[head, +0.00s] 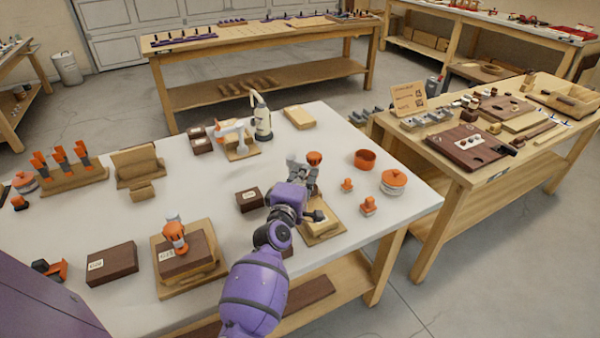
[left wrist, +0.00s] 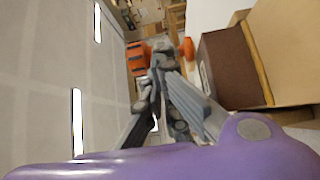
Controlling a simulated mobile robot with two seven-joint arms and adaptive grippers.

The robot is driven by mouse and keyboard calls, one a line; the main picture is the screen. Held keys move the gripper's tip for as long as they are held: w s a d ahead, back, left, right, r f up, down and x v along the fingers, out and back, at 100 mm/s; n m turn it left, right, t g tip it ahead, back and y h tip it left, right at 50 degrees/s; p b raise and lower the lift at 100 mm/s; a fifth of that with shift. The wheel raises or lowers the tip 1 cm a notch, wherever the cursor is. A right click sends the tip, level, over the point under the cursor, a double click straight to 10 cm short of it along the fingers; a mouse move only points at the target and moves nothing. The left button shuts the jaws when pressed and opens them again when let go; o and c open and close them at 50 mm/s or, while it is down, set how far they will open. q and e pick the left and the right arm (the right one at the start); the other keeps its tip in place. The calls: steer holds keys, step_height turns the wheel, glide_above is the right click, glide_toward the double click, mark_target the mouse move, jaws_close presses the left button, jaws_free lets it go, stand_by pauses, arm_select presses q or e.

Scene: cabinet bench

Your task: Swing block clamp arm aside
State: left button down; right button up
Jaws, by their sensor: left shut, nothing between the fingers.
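My left gripper (head: 301,166) is shut and empty, above the right part of the white bench. An orange knob (head: 314,158) shows right beside its fingertips; I cannot tell whether they touch. A wooden fixture base (head: 322,234) with a dark-tipped part (head: 316,216) lies below my left arm, which hides much of it. At the front left, another wooden base (head: 161,286) carries a dark block (head: 186,260) with an orange-topped clamp part (head: 174,232) over it. In the left wrist view, the closed fingers (left wrist: 166,62) point toward orange parts (left wrist: 138,58), with a brown block (left wrist: 229,68) to the right.
Dark blocks (head: 111,263) and (head: 249,199) lie on the bench. An orange bowl (head: 365,159), a lidded orange pot (head: 393,182) and small orange knobs (head: 368,205) stand to the right. A white-armed fixture (head: 236,128) stands farther back.

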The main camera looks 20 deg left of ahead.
arm_select(q)
steer(key=shift+w+d, duration=0.25)
steer(key=shift+w, duration=0.1)
arm_select(e)
steer(key=shift+s+d, duration=0.15)
steer(key=shift+s, duration=0.15)
arm_select(q)
steer(key=shift+w+d, duration=0.1)
steer(key=shift+w, duration=0.2)
arm_select(e)
steer(key=shift+w+d+r, duration=0.1)
steer(key=shift+w+r, duration=0.05)
steer(key=shift+w, duration=0.15)
arm_select(q)
steer(key=shift+w+d, duration=0.1)
arm_select(e)
steer(key=shift+w+r, duration=0.1)
steer(key=shift+w, duration=0.3)
arm_select(q)
steer(key=shift+w, duration=0.1)
arm_select(e)
steer(key=shift+s+d, duration=0.15)
steer(key=shift+s, duration=0.05)
arm_select(q)
steer(key=shift+d, duration=0.1)
arm_select(e)
steer(key=shift+s+d, duration=0.15)
steer(key=shift+s, duration=0.15)
steer(key=shift+w, duration=0.15)
